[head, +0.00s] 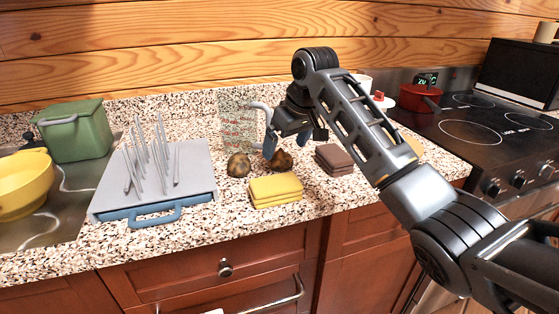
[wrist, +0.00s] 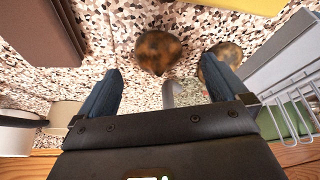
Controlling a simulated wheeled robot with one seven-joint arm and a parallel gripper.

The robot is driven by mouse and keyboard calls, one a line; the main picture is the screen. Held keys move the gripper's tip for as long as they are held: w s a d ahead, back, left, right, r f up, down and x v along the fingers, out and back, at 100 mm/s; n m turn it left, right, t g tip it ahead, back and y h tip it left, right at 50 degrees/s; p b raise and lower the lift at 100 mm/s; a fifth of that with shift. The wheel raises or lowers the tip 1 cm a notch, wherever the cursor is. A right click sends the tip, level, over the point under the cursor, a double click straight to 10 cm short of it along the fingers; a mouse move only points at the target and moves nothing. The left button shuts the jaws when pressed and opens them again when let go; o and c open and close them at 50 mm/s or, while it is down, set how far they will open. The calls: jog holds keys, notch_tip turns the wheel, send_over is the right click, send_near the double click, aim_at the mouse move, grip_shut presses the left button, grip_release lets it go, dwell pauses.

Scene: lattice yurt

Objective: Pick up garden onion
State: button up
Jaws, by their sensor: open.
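Two round, mottled brown items sit side by side on the speckled counter. The right one in the head view (head: 280,160) shows in the wrist view (wrist: 158,52) with a slightly pointed end, like an onion. The left one in the head view (head: 238,165) appears in the wrist view (wrist: 228,55), partly hidden behind a finger. I cannot tell for certain which is the garden onion. My gripper (head: 294,140) is open and empty, just above and beside the right item. In the wrist view, that item lies just beyond the gap between the fingertips (wrist: 164,67).
A folded yellow cloth stack (head: 275,188) lies in front, and a brown stack (head: 334,158) lies to the right. A dish rack (head: 150,185) stands left, near a green box (head: 72,131) and yellow bowl (head: 22,186). The stove (head: 480,140) is right. A grey curved handle rises behind.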

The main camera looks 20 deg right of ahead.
aim_at(283, 154)
jog(key=x, duration=0.5)
jog(key=shift+d+f, duration=0.1)
jog(key=shift+f, duration=0.05)
jog(key=c, duration=1.1)
jog(key=shift+c, duration=0.2)
